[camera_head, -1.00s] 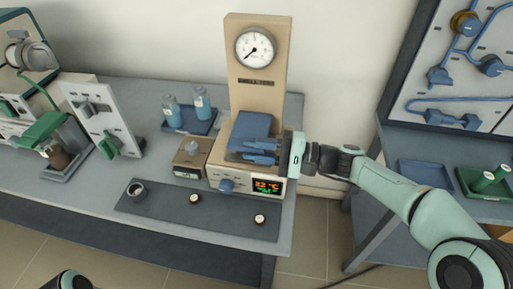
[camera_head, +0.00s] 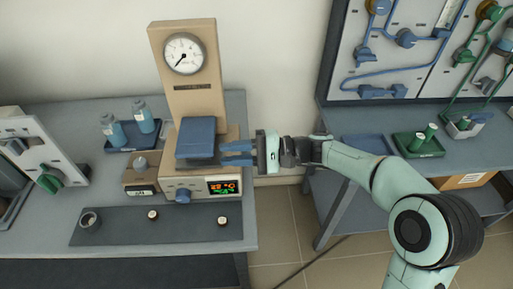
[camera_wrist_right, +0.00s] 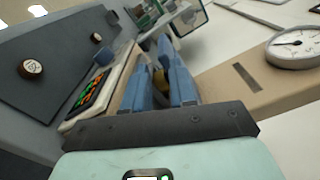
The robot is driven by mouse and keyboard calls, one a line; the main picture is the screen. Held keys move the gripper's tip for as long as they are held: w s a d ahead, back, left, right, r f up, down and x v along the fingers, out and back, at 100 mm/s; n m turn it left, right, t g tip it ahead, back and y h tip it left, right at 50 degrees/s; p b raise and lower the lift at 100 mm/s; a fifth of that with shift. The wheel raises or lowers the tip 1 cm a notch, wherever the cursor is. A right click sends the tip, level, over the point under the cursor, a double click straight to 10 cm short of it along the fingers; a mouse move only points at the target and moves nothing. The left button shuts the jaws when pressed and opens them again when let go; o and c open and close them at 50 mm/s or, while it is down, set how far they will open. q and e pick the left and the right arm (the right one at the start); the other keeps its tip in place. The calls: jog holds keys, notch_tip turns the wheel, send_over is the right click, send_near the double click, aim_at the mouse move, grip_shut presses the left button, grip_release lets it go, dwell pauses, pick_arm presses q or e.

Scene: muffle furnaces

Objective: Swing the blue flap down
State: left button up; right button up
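The blue flap (camera_head: 196,138) sits on the front of the beige furnace (camera_head: 188,90), below its dial, in the head view. Its blue face is tilted up. My right gripper (camera_head: 226,154) is at the flap's right edge, its two blue fingers pointing left with a gap between them. My left gripper is out of view.
The furnace's front panel has a lit display (camera_head: 222,187) and a blue knob (camera_head: 183,196). A small beige box (camera_head: 142,176) and a blue tray with two bottles (camera_head: 118,148) stand to the left. A dark mat (camera_head: 120,236) with small items lies in front.

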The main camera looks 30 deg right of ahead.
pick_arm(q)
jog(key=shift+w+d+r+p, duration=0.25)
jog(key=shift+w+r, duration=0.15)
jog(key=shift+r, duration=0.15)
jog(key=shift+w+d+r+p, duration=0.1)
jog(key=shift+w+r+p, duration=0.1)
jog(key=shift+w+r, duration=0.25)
pick_arm(e)
jog(key=v, duration=0.7)
jog(key=shift+r, duration=0.15)
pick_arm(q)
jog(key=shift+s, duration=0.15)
pick_arm(e)
jog(key=shift+s, duration=0.15)
